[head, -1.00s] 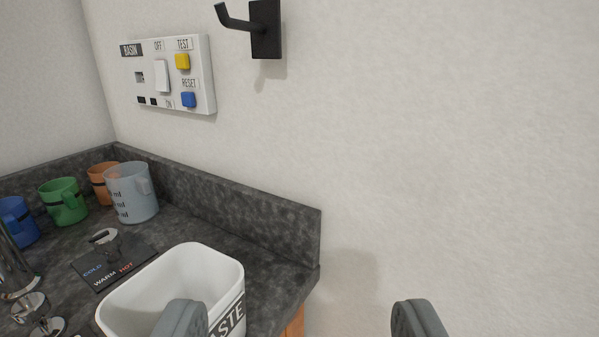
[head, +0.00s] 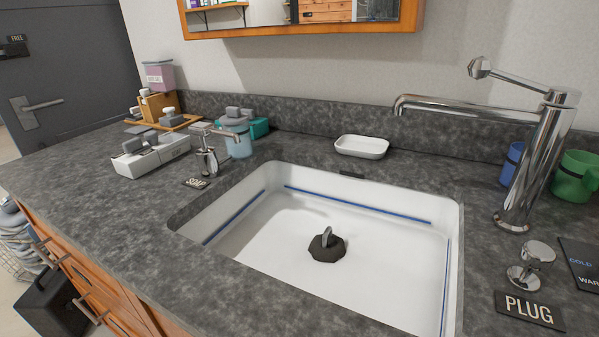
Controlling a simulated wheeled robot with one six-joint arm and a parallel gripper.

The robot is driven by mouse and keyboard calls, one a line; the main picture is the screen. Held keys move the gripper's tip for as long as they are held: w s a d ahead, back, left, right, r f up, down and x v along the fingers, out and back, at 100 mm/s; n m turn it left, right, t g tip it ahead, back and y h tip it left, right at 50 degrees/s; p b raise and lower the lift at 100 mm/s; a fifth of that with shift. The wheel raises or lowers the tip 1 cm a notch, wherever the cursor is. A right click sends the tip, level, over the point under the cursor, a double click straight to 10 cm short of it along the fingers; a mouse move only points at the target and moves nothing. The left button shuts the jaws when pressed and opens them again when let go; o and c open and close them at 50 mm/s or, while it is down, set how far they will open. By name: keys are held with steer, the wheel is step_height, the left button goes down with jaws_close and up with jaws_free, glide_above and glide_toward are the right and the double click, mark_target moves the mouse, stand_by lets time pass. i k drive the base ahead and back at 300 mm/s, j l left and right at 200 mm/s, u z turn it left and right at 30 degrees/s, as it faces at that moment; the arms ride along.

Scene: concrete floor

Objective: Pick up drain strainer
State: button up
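A dark round piece with an upright grey metal handle, which looks like the drain strainer (head: 325,250), sits on the floor of the white sink basin (head: 270,235). It stands near the middle of the basin, with its handle upward. Nothing covers it from above. My gripper is not in view now, so its distance from the strainer cannot be told.
The chrome faucet (head: 533,165) reaches over the basin's back right. A plug knob (head: 528,270) stands right of the basin. A soap pump (head: 207,160), a white bin (head: 152,155) and an empty soap dish (head: 361,147) stand around it. The front-left counter is clear.

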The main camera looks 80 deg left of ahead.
mark_target(327, 247)
steer(key=u, duration=1.65)
steer(key=k+j, duration=0.05)
